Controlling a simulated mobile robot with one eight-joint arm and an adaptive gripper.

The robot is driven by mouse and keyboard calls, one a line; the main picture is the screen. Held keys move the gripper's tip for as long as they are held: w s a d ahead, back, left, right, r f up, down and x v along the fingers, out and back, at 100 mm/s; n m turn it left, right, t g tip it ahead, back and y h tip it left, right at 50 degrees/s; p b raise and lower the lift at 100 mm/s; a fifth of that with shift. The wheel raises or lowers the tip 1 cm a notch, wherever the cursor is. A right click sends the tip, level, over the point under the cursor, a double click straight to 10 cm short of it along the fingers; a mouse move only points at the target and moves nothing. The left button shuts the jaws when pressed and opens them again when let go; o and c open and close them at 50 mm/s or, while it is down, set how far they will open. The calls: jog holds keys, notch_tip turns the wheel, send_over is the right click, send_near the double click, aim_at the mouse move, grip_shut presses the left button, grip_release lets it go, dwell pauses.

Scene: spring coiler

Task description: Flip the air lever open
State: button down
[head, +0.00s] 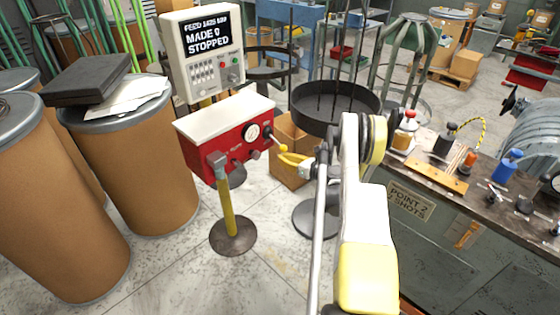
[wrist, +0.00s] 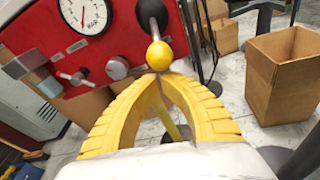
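My gripper (wrist: 162,76) has yellow ribbed fingers whose tips come together right below the ball. It looks shut with nothing between the tips. Whether the tips touch the ball I cannot tell. The gripper (head: 284,158) also shows in the head view.
The red box stands on a yellow post (head: 228,208). A control screen (head: 207,40) reading "STOPPED" is behind it. An open cardboard box (wrist: 284,80) is at the right in the wrist view. Brown drums (head: 140,160) stand left, and a workbench (head: 455,185) stands right.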

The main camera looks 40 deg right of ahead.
aim_at(286, 151)
jog(key=r+g+p, duration=0.1)
jog(key=g+p, duration=0.1)
jog(key=s+r+g+p, duration=0.1)
jog(key=r+g+p, duration=0.2)
jog(key=shift+s+r+g+h+p, duration=0.3)
jog(key=shift+s+r+g+p, duration=0.2)
jog(key=shift+r+g+p, duration=0.7)
jog(key=shift+r, duration=1.05)
jog(key=shift+d, duration=0.1)
jog(key=shift+f, duration=0.1)
